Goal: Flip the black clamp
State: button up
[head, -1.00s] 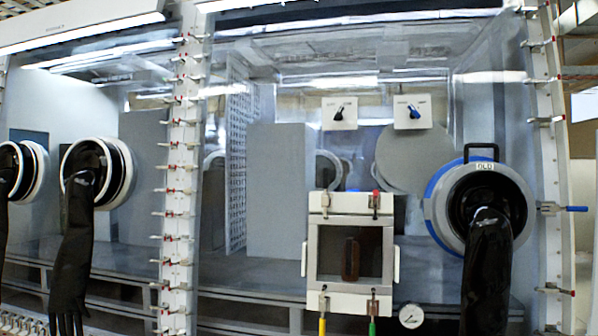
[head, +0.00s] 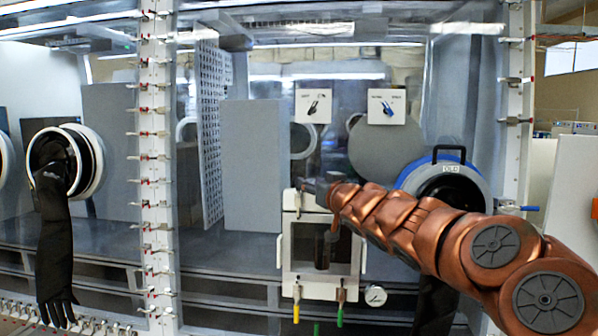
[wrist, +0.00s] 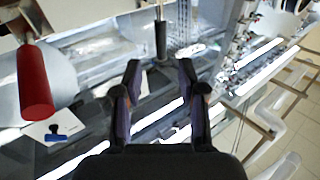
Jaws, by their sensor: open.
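The black clamp (wrist: 161,40) shows in the wrist view as a dark upright handle at the top middle. It lies just beyond and between the fingertips of my gripper (wrist: 160,78), which is open and empty. I see no contact between them. In the head view my gripper (head: 313,187) is at the top edge of the small white-framed door (head: 287,262), and the arm end hides the clamps there. A red-handled clamp (wrist: 37,80) stands to the left in the wrist view.
Yellow (head: 296,312) and green (head: 340,316) clamp handles hang below the door. Above it are plates with a black knob (head: 313,106) and a blue knob (head: 387,107). A blue-ringed glove port (head: 436,172) is right, partly behind my arm. A black glove (head: 52,250) hangs left.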

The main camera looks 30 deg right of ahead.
jog(key=shift+w+d+f, duration=0.1)
jog(key=shift+w+d, duration=0.1)
jog(key=shift+w, duration=1.7)
jog(key=shift+w+d, duration=0.2)
jog(key=shift+w, duration=1.65)
jog(key=shift+c, duration=0.3)
grip_shut()
